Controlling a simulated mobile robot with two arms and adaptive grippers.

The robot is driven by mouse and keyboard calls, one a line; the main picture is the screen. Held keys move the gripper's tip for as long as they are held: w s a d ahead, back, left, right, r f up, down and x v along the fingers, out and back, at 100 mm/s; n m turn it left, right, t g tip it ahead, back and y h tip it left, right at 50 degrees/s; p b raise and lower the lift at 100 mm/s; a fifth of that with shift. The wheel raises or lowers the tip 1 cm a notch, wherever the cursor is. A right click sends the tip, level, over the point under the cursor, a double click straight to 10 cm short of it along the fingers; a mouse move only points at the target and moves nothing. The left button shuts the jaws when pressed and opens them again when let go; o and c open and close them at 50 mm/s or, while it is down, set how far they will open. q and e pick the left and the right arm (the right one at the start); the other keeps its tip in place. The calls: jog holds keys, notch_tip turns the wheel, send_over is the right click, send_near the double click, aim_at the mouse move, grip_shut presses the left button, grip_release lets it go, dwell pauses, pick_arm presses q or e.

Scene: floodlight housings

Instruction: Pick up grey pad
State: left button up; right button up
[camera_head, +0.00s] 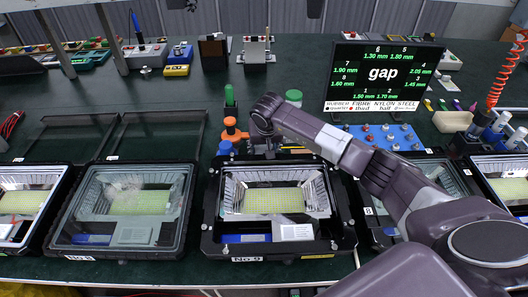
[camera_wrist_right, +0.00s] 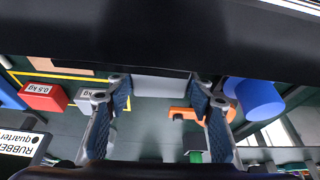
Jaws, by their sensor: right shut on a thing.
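My right gripper (camera_head: 268,150) reaches down just behind the far rim of the middle floodlight housing (camera_head: 208,238), labelled No 9. In the right wrist view the two fingers (camera_wrist_right: 163,95) are closed against the ends of a light grey block-like piece (camera_wrist_right: 160,88), which looks like the grey pad. Its upper part is cut off by a dark edge in that view. In the head view the pad is hidden or too small to make out. I cannot tell whether it touches the table. My left gripper is not in view.
Orange (camera_head: 235,131) and blue pieces stand left of the gripper. A red 0.5 kg weight (camera_wrist_right: 42,95) and a blue cylinder (camera_wrist_right: 258,98) show in the wrist view. A gap display (camera_head: 383,75) stands behind. More housings flank No 9 on the green table (camera_head: 110,100).

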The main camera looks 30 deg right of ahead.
aim_at(264, 149)
jog(key=shift+r, duration=0.1)
notch_tip(264, 149, up, 20)
jog(key=b, duration=0.2)
dwell(0.3)
jog(key=o, duration=0.5)
jog(key=c, duration=0.4)
jog(key=shift+o, duration=0.2)
